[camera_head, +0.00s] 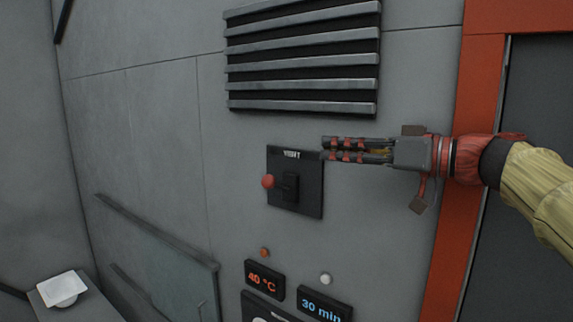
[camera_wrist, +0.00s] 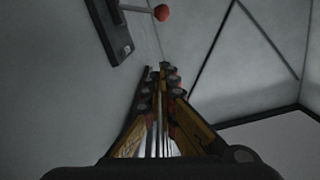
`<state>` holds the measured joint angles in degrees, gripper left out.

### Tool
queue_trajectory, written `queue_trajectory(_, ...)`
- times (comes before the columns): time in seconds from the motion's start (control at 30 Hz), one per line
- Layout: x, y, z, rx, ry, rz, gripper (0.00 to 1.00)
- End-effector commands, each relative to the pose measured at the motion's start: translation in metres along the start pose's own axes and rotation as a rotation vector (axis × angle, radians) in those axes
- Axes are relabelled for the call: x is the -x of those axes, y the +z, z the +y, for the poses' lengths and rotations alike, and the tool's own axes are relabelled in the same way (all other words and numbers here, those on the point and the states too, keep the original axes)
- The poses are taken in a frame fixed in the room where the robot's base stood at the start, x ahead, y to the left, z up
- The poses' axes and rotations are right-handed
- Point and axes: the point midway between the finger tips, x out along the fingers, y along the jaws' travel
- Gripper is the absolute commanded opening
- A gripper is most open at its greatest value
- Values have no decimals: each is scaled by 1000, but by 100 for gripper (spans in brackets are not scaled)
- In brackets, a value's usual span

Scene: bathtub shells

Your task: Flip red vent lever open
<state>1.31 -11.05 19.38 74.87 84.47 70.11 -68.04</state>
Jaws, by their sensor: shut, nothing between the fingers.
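My gripper (camera_head: 324,149) is shut and empty, pointing left, near the plate's upper right corner. Whether it touches the plate cannot be told. The plate (camera_wrist: 112,28) is at upper left.
A slatted vent (camera_head: 303,58) is above the plate. Below are a 40 °C display (camera_head: 264,279), a 30 min display (camera_head: 324,305) and small round buttons. An orange door frame (camera_head: 462,170) stands right. The wall left of the lever is clear.

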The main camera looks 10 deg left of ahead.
Motion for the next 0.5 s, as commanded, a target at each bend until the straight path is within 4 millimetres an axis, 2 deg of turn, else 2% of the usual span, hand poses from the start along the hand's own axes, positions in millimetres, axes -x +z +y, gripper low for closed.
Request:
queue_trajectory(0.27, -3, 0, 0, -2, 0, -1, 0)
queue_trajectory(0.37, -12, -1, -1, -3, -2, -2, 0)
queue_trajectory(0.5, -35, -2, -2, -2, -3, -2, 0)
